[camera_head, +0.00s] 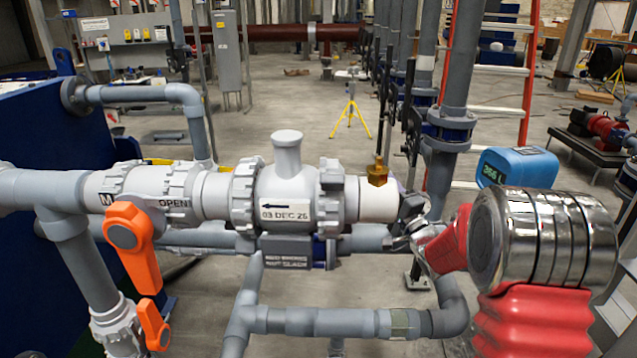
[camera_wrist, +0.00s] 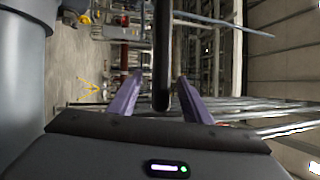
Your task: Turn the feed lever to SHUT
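A large orange lever (camera_head: 136,246) is on the grey pipework at the left of the head view. Its hub is at the top and its handle hangs down, tilted slightly right. No label reads feed. In the wrist view my gripper (camera_wrist: 159,80) has two purple fingers spread apart. A dark bar (camera_wrist: 162,60) shows between them; I cannot tell whether it touches them. Neither orange lever is visible there.
A grey valve body (camera_head: 288,197) with a date tag and a brass fitting (camera_head: 377,172) continue the pipe rightward. A red and chrome assembly (camera_head: 545,240) fills the right foreground. A large grey cylinder (camera_wrist: 20,85) is close at the wrist view's left.

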